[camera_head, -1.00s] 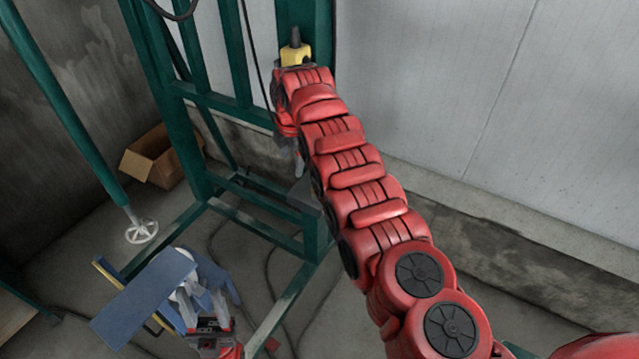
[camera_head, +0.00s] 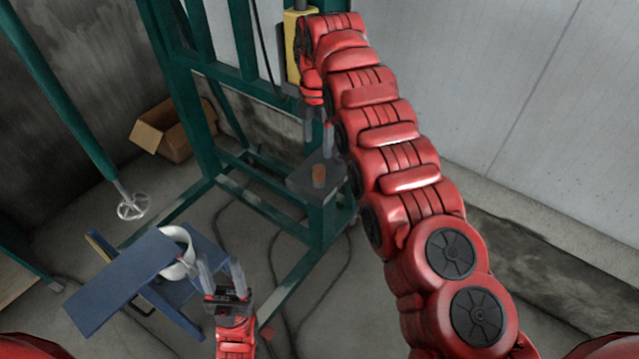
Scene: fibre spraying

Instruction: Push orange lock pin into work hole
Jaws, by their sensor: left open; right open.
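A small orange-brown cylinder, which looks like the lock pin (camera_head: 319,177), stands upright on a dark grey plate (camera_head: 301,186) on the green frame. My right gripper (camera_head: 318,133) is open with its fingers pointing down. It appears just above the pin in the picture; I cannot tell whether it touches it. The work hole cannot be made out. My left gripper (camera_head: 221,274) is open and empty at the lower left, fingers pointing up in the picture, right of a white bucket (camera_head: 178,268).
The green frame (camera_head: 204,120) rises behind the plate, with a yellow part (camera_head: 291,50) partly behind my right arm. A blue panel and stand (camera_head: 125,282) hold the bucket. A mixer rod (camera_head: 131,206) hangs left. A cardboard box (camera_head: 170,132) lies on the floor.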

